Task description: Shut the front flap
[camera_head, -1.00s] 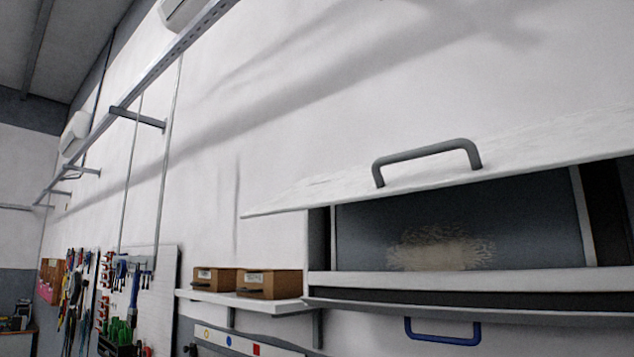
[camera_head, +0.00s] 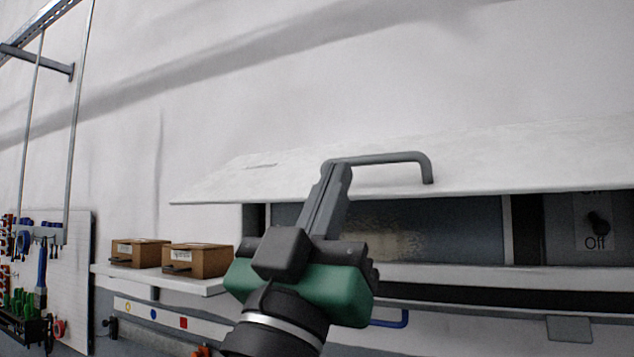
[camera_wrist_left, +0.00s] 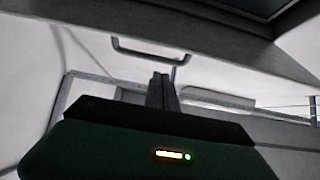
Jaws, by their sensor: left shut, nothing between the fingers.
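The white front flap (camera_head: 490,155) is raised, tilted up over the dark opening of the cabinet (camera_head: 440,230). Its grey bar handle (camera_head: 390,158) stands on the upper face; it also shows in the left wrist view (camera_wrist_left: 150,55). My left gripper (camera_head: 337,168) is shut and empty. In the head view its fingertips overlap the left end of the handle; in the left wrist view the tips (camera_wrist_left: 160,78) appear just below the handle, and I cannot tell whether they touch. The left gripper hides part of the flap's lower edge. My right gripper is not in view.
A blue handle (camera_head: 390,320) sits below the opening, partly behind my left arm. An Off switch (camera_head: 597,228) is inside at right. Two cardboard boxes (camera_head: 197,260) stand on a shelf (camera_head: 120,271) at left, near a tool pegboard (camera_head: 75,260). The wall above is bare.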

